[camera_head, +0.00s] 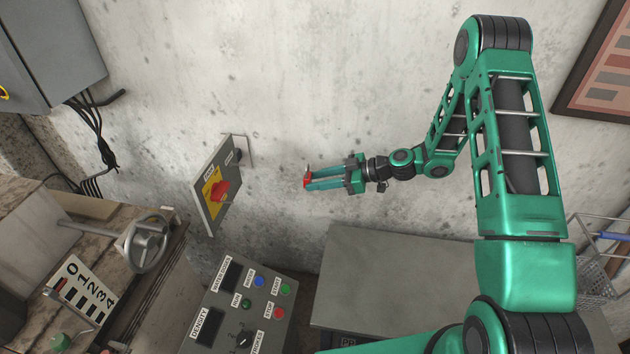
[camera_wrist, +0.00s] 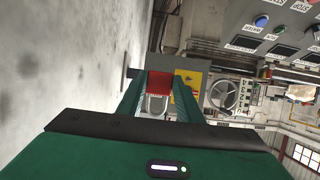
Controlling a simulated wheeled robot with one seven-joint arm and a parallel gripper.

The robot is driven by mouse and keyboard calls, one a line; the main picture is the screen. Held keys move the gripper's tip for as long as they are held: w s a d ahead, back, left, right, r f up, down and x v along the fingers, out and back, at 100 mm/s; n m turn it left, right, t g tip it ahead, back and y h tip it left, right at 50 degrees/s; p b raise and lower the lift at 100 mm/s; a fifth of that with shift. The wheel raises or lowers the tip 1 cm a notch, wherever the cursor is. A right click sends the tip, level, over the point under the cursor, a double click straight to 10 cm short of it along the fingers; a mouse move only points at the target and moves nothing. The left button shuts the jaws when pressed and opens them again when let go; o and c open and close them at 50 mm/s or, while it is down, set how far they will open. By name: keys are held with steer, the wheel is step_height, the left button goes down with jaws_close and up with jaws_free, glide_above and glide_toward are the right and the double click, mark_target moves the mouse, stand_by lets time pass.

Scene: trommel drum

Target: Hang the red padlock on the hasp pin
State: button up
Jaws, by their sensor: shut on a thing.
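The red padlock (camera_head: 306,182) is held between the fingertips of my gripper (camera_head: 311,179), out in front of the pale wall. In the wrist view the padlock's red body (camera_wrist: 160,78) sits between the two green fingers, with its grey shackle (camera_wrist: 157,105) showing below the body. The hasp pin seems to be the thin grey bracket (camera_head: 248,150) at the upper right edge of the switch panel. My gripper is to the right of it and apart from it. In the wrist view, the padlock and fingers hide part of the panel.
The grey switch panel (camera_head: 212,204) has a red rotary handle on a yellow plate. A control console (camera_head: 243,300) with buttons stands below. A handwheel (camera_head: 146,245) is at left, a grey cabinet top (camera_head: 385,265) below my arm. Bare wall lies between padlock and panel.

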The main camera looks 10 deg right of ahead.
steer(key=shift+s+d, duration=0.1)
steer(key=shift+d, duration=0.15)
steer(key=shift+s+d, duration=0.3)
steer(key=shift+d, duration=0.65)
steer(key=shift+s+d, duration=0.35)
steer(key=shift+d, duration=0.55)
steer(key=shift+s+d, duration=0.3)
steer(key=shift+d, duration=0.65)
